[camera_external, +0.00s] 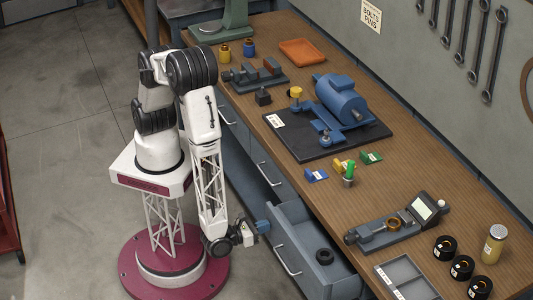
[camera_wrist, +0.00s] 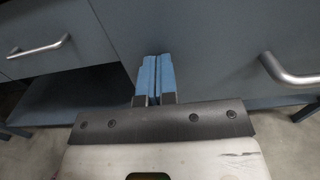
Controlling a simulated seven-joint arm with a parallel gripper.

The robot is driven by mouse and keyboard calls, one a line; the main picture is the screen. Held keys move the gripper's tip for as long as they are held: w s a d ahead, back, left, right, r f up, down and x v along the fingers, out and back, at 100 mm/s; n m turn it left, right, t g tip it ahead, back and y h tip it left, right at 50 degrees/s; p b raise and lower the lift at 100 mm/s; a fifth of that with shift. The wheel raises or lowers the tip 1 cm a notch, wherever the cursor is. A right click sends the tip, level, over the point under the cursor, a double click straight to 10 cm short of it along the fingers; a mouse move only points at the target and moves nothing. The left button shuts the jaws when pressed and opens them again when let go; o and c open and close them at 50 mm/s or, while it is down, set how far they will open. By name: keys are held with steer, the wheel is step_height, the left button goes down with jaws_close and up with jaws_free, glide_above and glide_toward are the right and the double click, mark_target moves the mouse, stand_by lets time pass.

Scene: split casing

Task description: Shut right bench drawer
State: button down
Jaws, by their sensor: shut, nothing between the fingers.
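The right bench drawer (camera_external: 322,272) is grey-blue and stands pulled out from the bench. Its bar handle (camera_external: 287,261) is on its front panel, and a black ring (camera_external: 324,257) lies inside. My gripper (camera_external: 262,226) is low in front of the bench, near the far-side end of the drawer front. In the wrist view its blue fingers (camera_wrist: 155,75) are together and empty, pointing at a grey drawer front (camera_wrist: 215,50). A handle (camera_wrist: 290,72) shows to their right. I cannot tell whether the fingertips touch the panel.
Another drawer with a handle (camera_wrist: 40,48) is at left in the wrist view, above an open dark space. The wooden benchtop (camera_external: 300,190) holds a blue motor (camera_external: 343,98), a gauge (camera_external: 425,208), a grey tray (camera_external: 408,280) and several small parts. Floor (camera_external: 60,180) left of me is clear.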

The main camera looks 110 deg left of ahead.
glide_above(299, 230)
steer(key=shift+s+d, duration=0.15)
steer(key=shift+s, duration=0.25)
steer(key=shift+w+a, duration=0.3)
steer(key=shift+w, duration=0.05)
steer(key=shift+w+r, duration=0.1)
steer(key=shift+d, duration=0.1)
steer(key=v, duration=1.4)
steer(key=shift+s, duration=0.3)
steer(key=shift+d, duration=0.1)
stand_by(0.4)
